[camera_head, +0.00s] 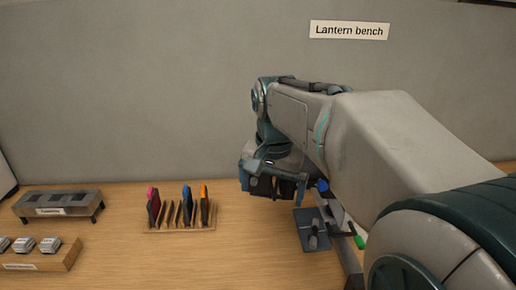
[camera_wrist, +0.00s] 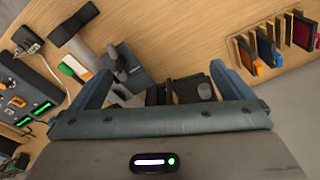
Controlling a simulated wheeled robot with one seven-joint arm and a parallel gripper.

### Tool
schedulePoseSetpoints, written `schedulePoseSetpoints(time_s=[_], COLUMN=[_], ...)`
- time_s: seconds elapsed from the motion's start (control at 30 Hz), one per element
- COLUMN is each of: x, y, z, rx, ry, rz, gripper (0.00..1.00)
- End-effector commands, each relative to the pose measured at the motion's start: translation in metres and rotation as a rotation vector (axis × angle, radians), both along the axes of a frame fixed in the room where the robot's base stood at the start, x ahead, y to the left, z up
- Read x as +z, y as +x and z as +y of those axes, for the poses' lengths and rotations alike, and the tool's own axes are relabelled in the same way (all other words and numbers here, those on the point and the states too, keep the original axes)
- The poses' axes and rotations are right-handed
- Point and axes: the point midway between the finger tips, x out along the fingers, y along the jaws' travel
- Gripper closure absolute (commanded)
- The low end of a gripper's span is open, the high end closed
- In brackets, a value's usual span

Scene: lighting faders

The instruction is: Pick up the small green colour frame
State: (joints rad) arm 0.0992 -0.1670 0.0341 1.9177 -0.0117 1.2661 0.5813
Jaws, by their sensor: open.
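My gripper (camera_head: 272,189) hangs above the bench, right of the slotted wooden rack (camera_head: 180,229). In the wrist view, its two blue fingers stand wide apart with nothing between their tips (camera_wrist: 162,74). The rack holds upright coloured frames: pink-red (camera_head: 153,204), blue (camera_head: 187,203) and orange (camera_head: 204,204), with bare slots between. They also show at the upper right of the wrist view, apart from the fingers. I cannot make out a green frame in the rack. A small green item (camera_head: 360,242) shows beside my arm, partly hidden; its shape is unclear.
A dark block with a lever (camera_head: 313,236) stands right of my gripper. A grey stand (camera_head: 60,205) and a wooden tray of pale blocks (camera_head: 40,257) are at the left. Bench between rack and dark block is clear. The wall (camera_head: 120,100) is behind.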

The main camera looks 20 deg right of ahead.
Motion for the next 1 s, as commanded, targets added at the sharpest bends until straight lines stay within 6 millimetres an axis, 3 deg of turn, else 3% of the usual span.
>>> schedulePoseSetpoints(time_s=[0.1,0.53,0.8,1.0], x=[0.030,0.110,0.131,0.118], y=[0.032,0.109,0.126,0.127], z=[-0.012,-0.058,-0.080,-0.082], rx=[-0.186,-0.836,-1.094,-1.129], ry=[0.017,0.070,0.090,0.090], rz=[0.019,0.074,0.094,0.100], gripper=[0.00,0.00,0.00,0.00])
